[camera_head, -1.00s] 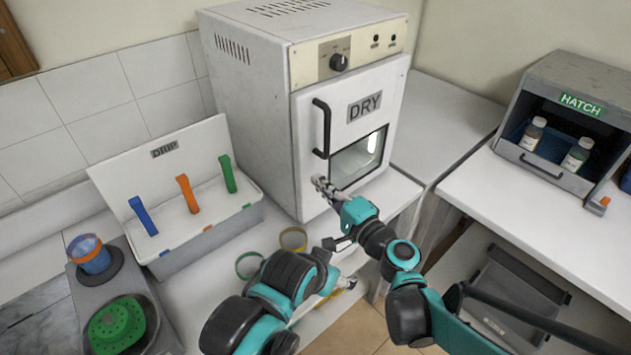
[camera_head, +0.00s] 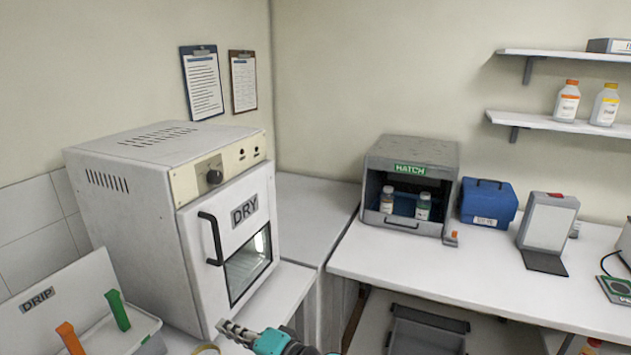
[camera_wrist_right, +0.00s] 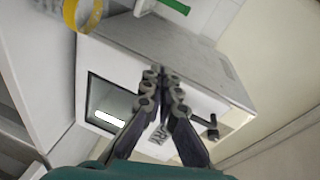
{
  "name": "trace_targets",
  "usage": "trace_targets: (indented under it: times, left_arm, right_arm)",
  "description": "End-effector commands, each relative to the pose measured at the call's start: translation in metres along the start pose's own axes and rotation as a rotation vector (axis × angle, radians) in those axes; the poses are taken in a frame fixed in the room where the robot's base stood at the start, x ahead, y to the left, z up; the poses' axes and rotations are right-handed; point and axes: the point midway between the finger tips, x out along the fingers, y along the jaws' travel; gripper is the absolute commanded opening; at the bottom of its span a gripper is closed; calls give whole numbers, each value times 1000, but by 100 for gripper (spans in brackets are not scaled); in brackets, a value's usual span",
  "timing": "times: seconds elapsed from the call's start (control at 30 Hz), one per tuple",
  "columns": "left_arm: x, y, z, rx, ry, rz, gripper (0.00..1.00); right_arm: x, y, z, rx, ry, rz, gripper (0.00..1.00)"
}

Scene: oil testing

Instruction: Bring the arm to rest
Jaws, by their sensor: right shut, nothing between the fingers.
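My right gripper (camera_head: 236,333) shows at the bottom of the head view, in front of the lower part of the drying oven (camera_head: 170,230). Its teal arm leaves the picture at the bottom edge. In the right wrist view the two dark fingers (camera_wrist_right: 161,82) come together at the tips with nothing between them. Behind them is the oven front with its window (camera_wrist_right: 110,108), seen at a slant. The oven door is shut in the head view. My left gripper is not in view.
The DRIP box (camera_head: 75,300), with orange and green handles, stands at the lower left. A yellow ring (camera_wrist_right: 82,14) shows near the wrist camera's top edge. The HATCH box (camera_head: 410,180) holds two bottles. A blue case (camera_head: 488,203) stands beside it. The right counter's front is clear.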

Motion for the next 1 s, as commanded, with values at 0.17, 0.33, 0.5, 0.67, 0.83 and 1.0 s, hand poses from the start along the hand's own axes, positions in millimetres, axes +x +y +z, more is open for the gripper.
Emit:
trace_targets:
  times: [0.17,0.33,0.5,0.67,0.83,1.0]
  left_arm:
    - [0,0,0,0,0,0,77]
    - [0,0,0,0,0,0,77]
    - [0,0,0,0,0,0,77]
    - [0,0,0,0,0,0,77]
    - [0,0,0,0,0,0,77]
    - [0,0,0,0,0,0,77]
  right_arm:
    - [-100,52,-26,-278,34,316,0]
    - [-213,115,-38,-477,40,686,0]
    - [-310,161,-39,-576,30,995,0]
    - [-359,179,-36,-610,20,1153,0]
    - [-371,183,-36,-618,16,1192,0]
    - [-370,183,-36,-619,16,1190,0]
